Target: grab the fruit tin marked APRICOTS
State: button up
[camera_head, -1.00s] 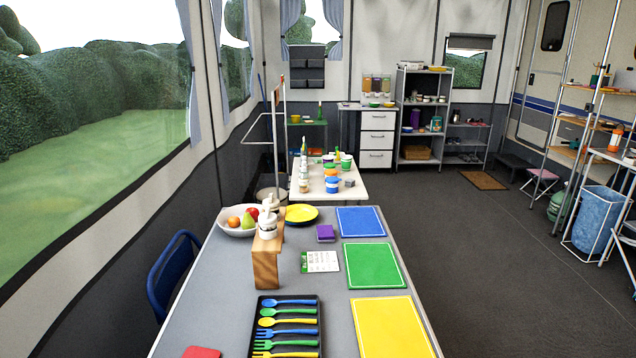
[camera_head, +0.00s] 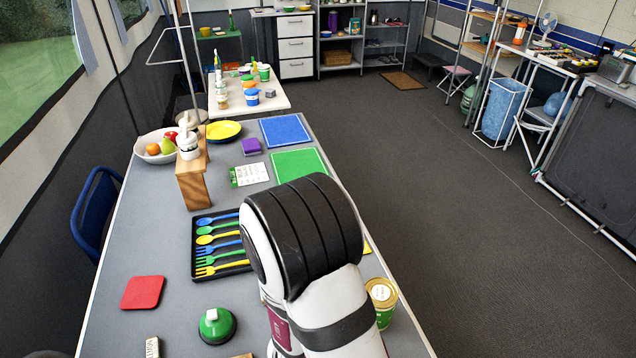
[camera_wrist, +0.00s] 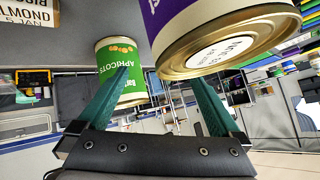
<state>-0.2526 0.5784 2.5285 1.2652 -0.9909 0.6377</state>
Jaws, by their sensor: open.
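The tin marked APRICOTS (camera_wrist: 120,62) has a green label and shows in the wrist view, left of centre, beyond my left finger, which covers part of it. My gripper (camera_wrist: 158,75) is open, with its two dark green fingers apart. A larger-looking purple-labelled tin (camera_wrist: 215,40), with a gold end and a round white sticker, is nearer, up and right. In the head view a green-labelled tin with a gold lid (camera_head: 383,303) stands at the table's right edge beside my arm; its wording is not readable. My gripper is hidden there behind my arm.
On the grey table (camera_head: 150,240) are a black cutlery tray (camera_head: 197,272), a red square (camera_head: 143,292), a green domed object (camera_head: 216,326) and a wooden block (camera_head: 193,180). A card reading ALMOND (camera_wrist: 28,12) shows at upper left in the wrist view.

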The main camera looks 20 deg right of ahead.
aim_at(386, 289)
jog(key=s+d+h, duration=0.1)
jog(key=d, duration=0.1)
jog(key=s+d+h, duration=0.2)
jog(key=d, duration=0.1)
jog(key=shift+d+n+h, duration=0.3)
jog(key=shift+n+h, duration=0.1)
jog(key=shift+w+d+r+n+t, duration=0.3)
jog(key=shift+d+n, duration=0.15)
jog(key=shift+n, duration=0.35)
jog(key=x, duration=0.7)
jog(key=shift+d, duration=0.1)
grip_shut()
